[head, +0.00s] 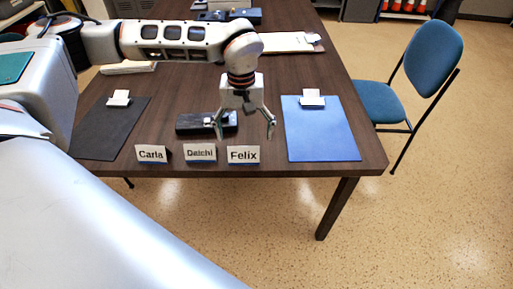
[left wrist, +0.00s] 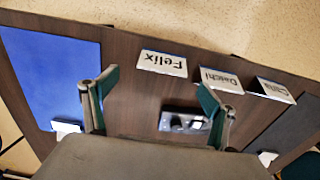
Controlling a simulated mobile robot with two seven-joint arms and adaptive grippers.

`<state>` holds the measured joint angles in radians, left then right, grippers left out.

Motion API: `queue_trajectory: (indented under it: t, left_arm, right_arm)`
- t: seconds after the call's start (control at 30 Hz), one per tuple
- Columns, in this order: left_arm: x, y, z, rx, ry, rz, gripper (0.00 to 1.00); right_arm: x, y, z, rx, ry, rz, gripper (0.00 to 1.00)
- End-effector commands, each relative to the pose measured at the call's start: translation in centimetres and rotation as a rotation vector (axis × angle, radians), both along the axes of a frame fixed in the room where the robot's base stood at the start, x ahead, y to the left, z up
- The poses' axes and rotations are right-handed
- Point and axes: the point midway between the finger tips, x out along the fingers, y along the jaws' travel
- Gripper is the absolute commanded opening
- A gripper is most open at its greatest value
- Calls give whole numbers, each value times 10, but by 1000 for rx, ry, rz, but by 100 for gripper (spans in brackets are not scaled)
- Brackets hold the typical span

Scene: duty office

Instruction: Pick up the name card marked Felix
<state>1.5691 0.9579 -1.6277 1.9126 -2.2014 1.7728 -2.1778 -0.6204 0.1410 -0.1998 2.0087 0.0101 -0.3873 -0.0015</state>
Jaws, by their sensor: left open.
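The white name card marked Felix (head: 243,155) stands near the front edge of the dark wooden table, at the right end of a row of cards. It also shows in the left wrist view (left wrist: 162,63), beyond the fingertips and roughly between them. My left gripper (head: 244,130) is open and empty above the table, just behind the Felix card in the head view. Its two fingers also show in the left wrist view (left wrist: 158,85). My right gripper does not show.
Cards marked Daichi (head: 200,152) and Carla (head: 151,154) stand to the left of Felix. A dark device (head: 190,123) lies behind them. A blue clipboard (head: 322,135) lies right, a black one (head: 100,135) left. A blue chair (head: 425,75) stands by the table's right side.

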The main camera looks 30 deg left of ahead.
Motion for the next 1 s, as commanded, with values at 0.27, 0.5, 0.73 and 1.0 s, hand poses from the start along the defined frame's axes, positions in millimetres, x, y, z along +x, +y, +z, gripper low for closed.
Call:
queue_trajectory:
  t: [0.27,0.5,0.73,1.0]
  left_arm:
    - [0,2,-26,5,1,0,85]
    - [-1,5,-51,3,4,1,85]
    - [0,6,-77,3,1,-1,85]
    - [1,5,-76,2,-2,0,70]
  right_arm:
    - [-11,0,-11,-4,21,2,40]
    - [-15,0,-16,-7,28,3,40]
    - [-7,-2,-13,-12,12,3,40]
    - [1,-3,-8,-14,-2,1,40]
